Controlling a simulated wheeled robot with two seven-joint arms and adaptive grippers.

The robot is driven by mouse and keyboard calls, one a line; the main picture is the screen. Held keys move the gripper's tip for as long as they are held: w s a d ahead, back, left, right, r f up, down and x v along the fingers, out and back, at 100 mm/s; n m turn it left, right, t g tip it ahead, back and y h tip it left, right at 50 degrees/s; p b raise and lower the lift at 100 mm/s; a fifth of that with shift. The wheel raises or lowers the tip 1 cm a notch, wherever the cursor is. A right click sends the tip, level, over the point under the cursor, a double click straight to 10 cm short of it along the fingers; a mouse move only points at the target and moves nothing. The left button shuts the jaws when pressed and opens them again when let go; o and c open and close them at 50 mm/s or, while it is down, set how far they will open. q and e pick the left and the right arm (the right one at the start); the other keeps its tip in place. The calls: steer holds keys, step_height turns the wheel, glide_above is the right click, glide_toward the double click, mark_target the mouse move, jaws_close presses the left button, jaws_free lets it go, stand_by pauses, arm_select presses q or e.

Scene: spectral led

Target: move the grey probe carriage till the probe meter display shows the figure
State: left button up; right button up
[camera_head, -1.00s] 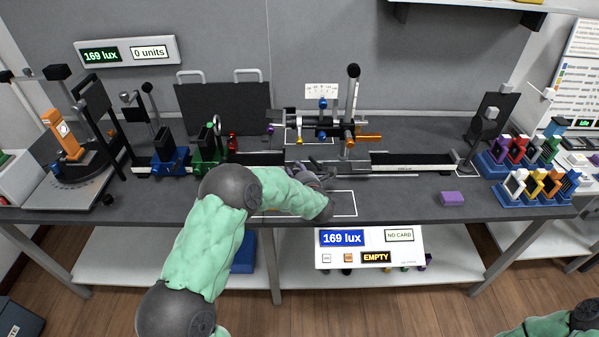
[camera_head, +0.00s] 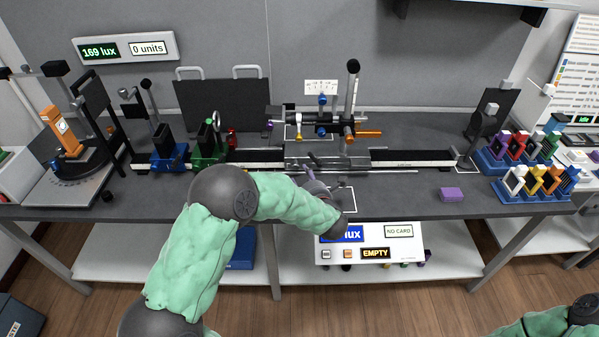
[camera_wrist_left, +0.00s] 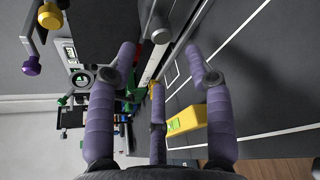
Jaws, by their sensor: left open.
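The grey probe carriage (camera_head: 327,152) appears to be the grey block on the long bench rail, below the upright posts. My left gripper (camera_head: 311,172) is just in front of it, open, with nothing visibly held; I cannot tell whether it touches. In the left wrist view its purple fingers (camera_wrist_left: 160,75) are spread apart near the rail and a grey round-ended rod (camera_wrist_left: 160,30). The wall display (camera_head: 100,51) reads 169 lux, beside a 0 units display. The front panel's blue display (camera_head: 345,234) is partly hidden by my arm. My right gripper is out of view.
A blue holder (camera_head: 168,156) and a green holder (camera_head: 207,150) stand on the rail at left. A purple block (camera_head: 451,194) lies at right on the bench. Racks of coloured frames (camera_head: 535,187) stand far right.

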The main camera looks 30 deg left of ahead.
arm_select(q)
steer(key=shift+v, duration=1.85)
